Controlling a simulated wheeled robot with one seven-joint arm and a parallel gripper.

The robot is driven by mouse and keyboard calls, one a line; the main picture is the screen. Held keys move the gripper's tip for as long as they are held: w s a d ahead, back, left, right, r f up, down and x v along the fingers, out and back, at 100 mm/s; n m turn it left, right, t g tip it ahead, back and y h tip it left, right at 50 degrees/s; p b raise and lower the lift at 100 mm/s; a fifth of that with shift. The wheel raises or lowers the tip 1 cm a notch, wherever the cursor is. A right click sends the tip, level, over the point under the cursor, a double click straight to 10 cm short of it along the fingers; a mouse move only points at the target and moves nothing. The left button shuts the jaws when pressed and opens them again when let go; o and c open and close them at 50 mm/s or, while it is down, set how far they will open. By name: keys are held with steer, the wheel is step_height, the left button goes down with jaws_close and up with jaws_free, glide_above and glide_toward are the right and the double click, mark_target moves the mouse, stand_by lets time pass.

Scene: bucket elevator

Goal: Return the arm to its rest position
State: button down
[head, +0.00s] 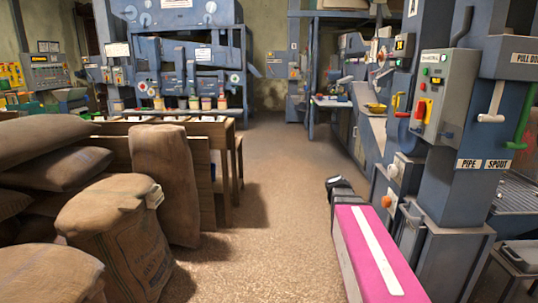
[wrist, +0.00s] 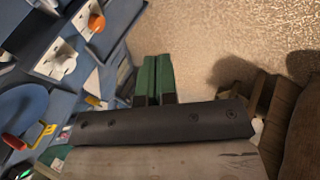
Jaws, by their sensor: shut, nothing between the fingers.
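My gripper (wrist: 158,62) shows in the wrist view as two green fingers side by side, pressed together with nothing between them. They stick out past a dark bar with screws at the bottom of that view. The fingers hang clear over the scene and touch nothing that I can see. In the head view I cannot make out the fingers.
Blue machinery with a grey control box (head: 445,95) stands on the right. Stacked sacks (head: 115,225) and a wooden bench (head: 222,135) stand on the left. The brown floor (head: 275,165) between them is clear. In the wrist view, blue machinery (wrist: 60,60) is close on the left.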

steer(key=s+a+f+m+g+y, duration=0.4)
steer(key=s+a+f, duration=0.9)
steer(key=s, duration=0.4)
steer(key=shift+s+f+g+y, duration=0.15)
steer(key=shift+f+g+y, duration=0.35)
steer(key=shift+f, duration=0.35)
stand_by(0.5)
